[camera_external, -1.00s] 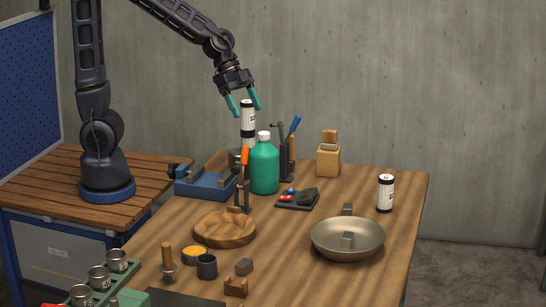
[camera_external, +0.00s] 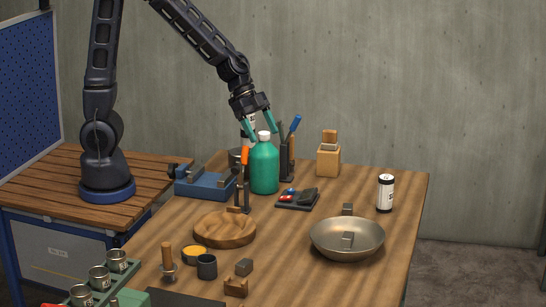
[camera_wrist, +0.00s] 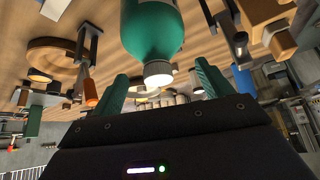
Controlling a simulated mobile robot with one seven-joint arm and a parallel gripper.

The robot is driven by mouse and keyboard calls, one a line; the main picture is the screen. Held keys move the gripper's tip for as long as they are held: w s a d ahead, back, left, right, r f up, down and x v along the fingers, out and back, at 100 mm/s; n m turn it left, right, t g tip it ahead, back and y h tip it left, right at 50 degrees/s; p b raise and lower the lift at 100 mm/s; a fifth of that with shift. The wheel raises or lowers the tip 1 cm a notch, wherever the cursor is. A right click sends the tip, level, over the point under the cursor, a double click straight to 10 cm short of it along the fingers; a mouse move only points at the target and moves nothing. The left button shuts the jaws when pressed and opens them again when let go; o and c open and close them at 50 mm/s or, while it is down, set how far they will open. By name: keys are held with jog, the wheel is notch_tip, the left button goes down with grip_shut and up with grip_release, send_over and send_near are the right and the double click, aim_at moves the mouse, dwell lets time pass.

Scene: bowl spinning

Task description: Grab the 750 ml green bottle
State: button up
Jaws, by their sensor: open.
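The green bottle (camera_external: 264,167) with a white cap stands upright on the table, toward its back left. In the wrist view the bottle (camera_wrist: 152,28) shows upside down, its cap (camera_wrist: 158,74) between the two fingers. My gripper (camera_external: 259,128) is open, with teal fingers pointing down around the height of the cap. In the wrist view my gripper (camera_wrist: 162,92) has one finger on each side of the cap, with gaps visible. The fingers do not grip the bottle.
An orange-handled tool on a stand (camera_external: 244,180) is close at the bottle's left front. A tool holder (camera_external: 287,158) stands close behind right. A blue vise (camera_external: 205,183) is to the left. A small dark tray (camera_external: 297,200) lies to the right front.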

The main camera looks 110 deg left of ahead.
aim_at(264, 162)
jog(key=shift+d+x, duration=0.2)
jog(key=shift+x, duration=1.75)
